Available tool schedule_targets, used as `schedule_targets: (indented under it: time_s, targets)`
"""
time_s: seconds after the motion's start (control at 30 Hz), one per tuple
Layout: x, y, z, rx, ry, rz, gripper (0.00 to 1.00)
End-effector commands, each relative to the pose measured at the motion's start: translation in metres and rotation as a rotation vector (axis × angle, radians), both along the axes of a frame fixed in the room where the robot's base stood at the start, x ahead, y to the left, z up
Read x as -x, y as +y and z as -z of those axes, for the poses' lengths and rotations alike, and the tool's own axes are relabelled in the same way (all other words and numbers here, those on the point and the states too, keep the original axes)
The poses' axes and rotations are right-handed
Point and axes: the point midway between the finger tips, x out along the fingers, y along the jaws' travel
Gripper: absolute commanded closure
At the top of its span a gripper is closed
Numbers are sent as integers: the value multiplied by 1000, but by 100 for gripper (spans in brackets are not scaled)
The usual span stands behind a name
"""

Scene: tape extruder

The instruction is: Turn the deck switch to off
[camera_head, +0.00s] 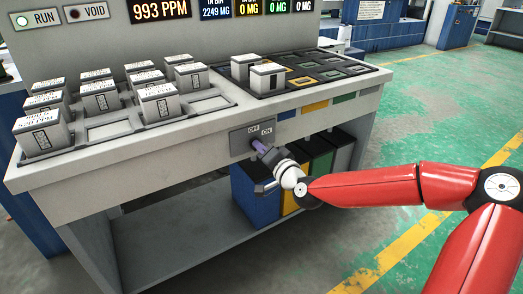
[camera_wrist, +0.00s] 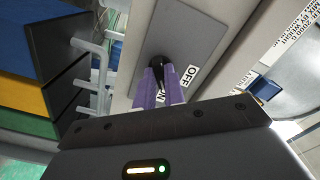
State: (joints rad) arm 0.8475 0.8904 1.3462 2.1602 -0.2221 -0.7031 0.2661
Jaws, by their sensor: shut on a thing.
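The deck switch is a black knob (camera_wrist: 155,65) on a grey plate (camera_head: 238,141) on the front face of the bench. The plate carries an OFF label (camera_wrist: 188,77) and an ON label (camera_wrist: 163,97), which my fingers partly cover in the wrist view. My gripper (camera_head: 257,146) has purple fingers and reaches the plate from the front. In the wrist view its fingers (camera_wrist: 158,84) are closed around the knob. The knob's far side is hidden, and I cannot tell clearly which label it points to.
White boxes (camera_head: 99,98) stand in trays on the bench top above. Blue, yellow and green bins (camera_head: 254,196) stand under the bench, just below my gripper. Grey bar handles (camera_wrist: 100,60) show beside the plate in the wrist view. The floor at right is clear.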

Motion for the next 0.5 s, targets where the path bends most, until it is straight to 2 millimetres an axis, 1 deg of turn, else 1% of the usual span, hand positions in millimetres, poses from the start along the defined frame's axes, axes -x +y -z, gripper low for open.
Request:
schedule_targets:
  time_s: [0.27, 0.5]
  targets:
    - [0, 0, 3, 179, -119, 0, 100]
    - [0, 0, 3, 369, -247, 0, 100]
